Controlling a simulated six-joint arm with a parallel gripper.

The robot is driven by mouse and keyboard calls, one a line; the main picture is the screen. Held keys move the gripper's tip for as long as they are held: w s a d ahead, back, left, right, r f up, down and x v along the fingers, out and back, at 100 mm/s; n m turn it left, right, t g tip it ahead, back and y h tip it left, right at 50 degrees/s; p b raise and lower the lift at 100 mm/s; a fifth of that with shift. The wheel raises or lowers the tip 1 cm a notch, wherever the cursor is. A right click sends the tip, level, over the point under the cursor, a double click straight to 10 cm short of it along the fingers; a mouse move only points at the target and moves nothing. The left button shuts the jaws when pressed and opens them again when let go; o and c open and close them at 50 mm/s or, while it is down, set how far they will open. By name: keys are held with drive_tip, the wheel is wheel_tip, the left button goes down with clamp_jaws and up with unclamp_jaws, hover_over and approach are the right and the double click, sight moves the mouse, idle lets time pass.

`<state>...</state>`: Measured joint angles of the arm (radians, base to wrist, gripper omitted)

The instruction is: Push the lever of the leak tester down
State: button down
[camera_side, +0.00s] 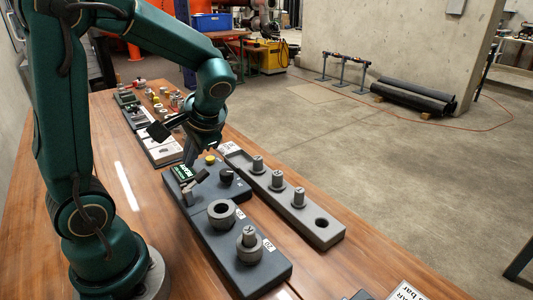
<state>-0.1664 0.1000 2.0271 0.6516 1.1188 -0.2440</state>
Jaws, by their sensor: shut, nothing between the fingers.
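The leak tester is a dark blue-grey block (240,191) on the wooden bench. It has a small green-lit display (183,172), a yellow dome (210,160) and a black knob (228,174). A grey upright piece with a slanted dark bar, which looks like the lever (196,185), stands at its near left edge; the bar tilts up to the right. My gripper (190,161) is shut and empty, pointing down just above the far side of the tester, behind the display. Its fingertips are small here, and I cannot tell whether they touch anything.
In front of the tester lies a dark block (243,275) with a grey ring and a capped fitting. To the right is a long grey rack (325,235) with several capped fittings and one empty hole. Trays and small parts (160,100) fill the bench's far end.

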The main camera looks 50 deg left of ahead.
sight(201, 173)
drive_tip(key=shift+w+f, duration=0.45)
drive_tip(key=shift+f, duration=0.35)
idle(1.5)
drive_tip(key=shift+w+f, duration=0.15)
drive_tip(key=shift+f, duration=0.2)
drive_tip(key=shift+w+f, duration=0.3)
drive_tip(key=shift+f, duration=0.25)
drive_tip(key=shift+w+f, duration=0.3)
drive_tip(key=shift+f, duration=0.2)
idle(1.5)
idle(0.4)
drive_tip(key=shift+s+r, duration=0.4)
drive_tip(key=shift+r, duration=0.35)
drive_tip(key=shift+s+r, duration=0.4)
drive_tip(key=shift+r, duration=0.3)
drive_tip(key=shift+s+r, duration=0.4)
drive_tip(key=shift+r, duration=0.35)
drive_tip(key=shift+s+r, duration=0.35)
drive_tip(key=shift+r, duration=0.35)
drive_tip(key=shift+s+r, duration=0.4)
drive_tip(key=shift+r, duration=0.35)
